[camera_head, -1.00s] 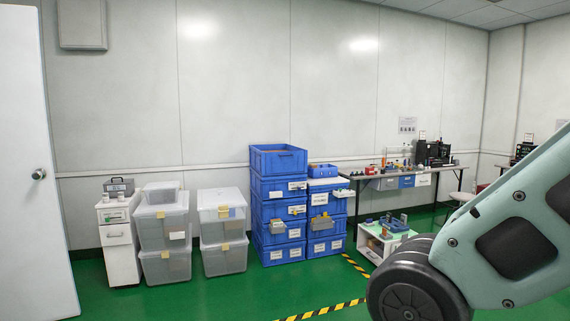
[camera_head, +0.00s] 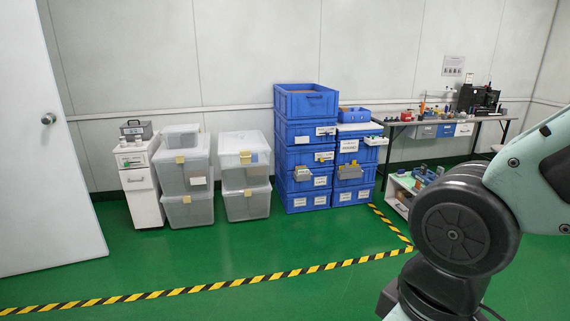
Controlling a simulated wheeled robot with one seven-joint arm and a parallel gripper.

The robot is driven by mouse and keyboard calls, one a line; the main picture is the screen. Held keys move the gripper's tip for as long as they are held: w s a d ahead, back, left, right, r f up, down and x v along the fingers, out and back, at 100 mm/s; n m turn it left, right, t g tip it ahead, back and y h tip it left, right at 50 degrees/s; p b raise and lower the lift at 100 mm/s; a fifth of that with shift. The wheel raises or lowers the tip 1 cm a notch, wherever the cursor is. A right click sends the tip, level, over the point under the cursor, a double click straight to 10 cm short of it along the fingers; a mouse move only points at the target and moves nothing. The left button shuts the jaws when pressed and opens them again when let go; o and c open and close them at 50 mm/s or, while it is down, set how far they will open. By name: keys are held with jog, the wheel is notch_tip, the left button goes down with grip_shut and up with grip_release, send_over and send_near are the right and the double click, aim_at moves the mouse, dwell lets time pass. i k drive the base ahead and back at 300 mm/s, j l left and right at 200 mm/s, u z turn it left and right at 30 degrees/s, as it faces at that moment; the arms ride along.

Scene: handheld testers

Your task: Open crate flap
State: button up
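Two stacks of blue crates stand against the back wall, a taller left stack (camera_head: 306,135) and a shorter right stack (camera_head: 352,178). The top left crate (camera_head: 306,100) looks open at the top. Some crates carry white labels, and grey flap-like pieces stick out from a few fronts, one on the left stack (camera_head: 303,174) and one on the right stack (camera_head: 350,171). I cannot tell which of these is the crate flap. Part of my arm fills the right edge of the head view, well in front of the crates. My gripper is not in view.
Clear plastic bins (camera_head: 245,190) and a white drawer cabinet (camera_head: 144,190) stand left of the crates. A workbench (camera_head: 450,120) with tools is at the right, with a low white shelf (camera_head: 398,193) before it. Yellow-black tape (camera_head: 220,284) marks the green floor, which is open. A white door (camera_head: 45,160) is at far left.

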aim_at(310, 104)
jog(key=i, duration=4.05)
jog(key=i+j+z, duration=0.1)
jog(key=i+z, duration=0.15)
jog(key=i, duration=0.35)
